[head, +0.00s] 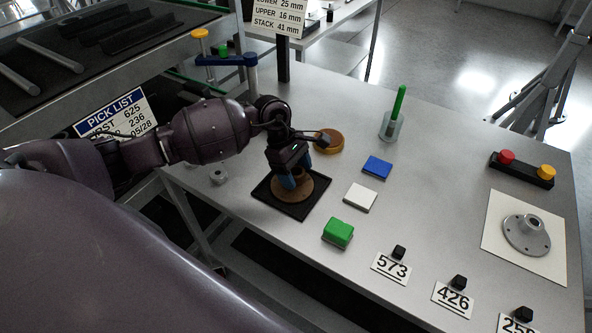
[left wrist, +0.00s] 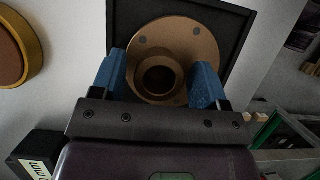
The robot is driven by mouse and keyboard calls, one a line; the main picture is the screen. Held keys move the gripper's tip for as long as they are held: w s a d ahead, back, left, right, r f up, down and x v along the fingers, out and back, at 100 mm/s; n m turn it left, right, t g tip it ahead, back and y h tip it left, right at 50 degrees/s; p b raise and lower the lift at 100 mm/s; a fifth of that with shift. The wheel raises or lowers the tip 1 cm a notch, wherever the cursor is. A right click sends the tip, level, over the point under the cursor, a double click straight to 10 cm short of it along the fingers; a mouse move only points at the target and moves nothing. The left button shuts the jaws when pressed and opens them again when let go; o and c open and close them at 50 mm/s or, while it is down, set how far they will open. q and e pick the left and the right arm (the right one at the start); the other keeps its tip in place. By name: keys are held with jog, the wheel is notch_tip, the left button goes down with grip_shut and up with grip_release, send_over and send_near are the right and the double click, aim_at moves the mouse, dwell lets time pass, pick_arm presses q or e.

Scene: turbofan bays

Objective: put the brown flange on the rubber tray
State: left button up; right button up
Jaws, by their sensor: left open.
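The brown flange (head: 318,191) lies flat on the black rubber tray (head: 298,212), on the grey table's left part. The flange (left wrist: 172,32) also shows in the left wrist view, hub facing the camera, with the dark tray (left wrist: 238,18) around it. My left gripper (head: 293,181) points down at the flange. Its blue fingers are open, one on each side of the hub, in the left wrist view (left wrist: 161,82). I cannot tell whether they touch it. My right gripper is in neither view.
A round orange-rimmed piece (head: 336,145) sits behind the tray. A blue block (head: 377,167), a white block (head: 360,198) and a green block (head: 338,233) stand to its right. A grey flange (head: 527,236) lies on a white sheet at far right.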

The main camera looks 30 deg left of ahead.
pick_arm(q)
jog(key=v, duration=1.2)
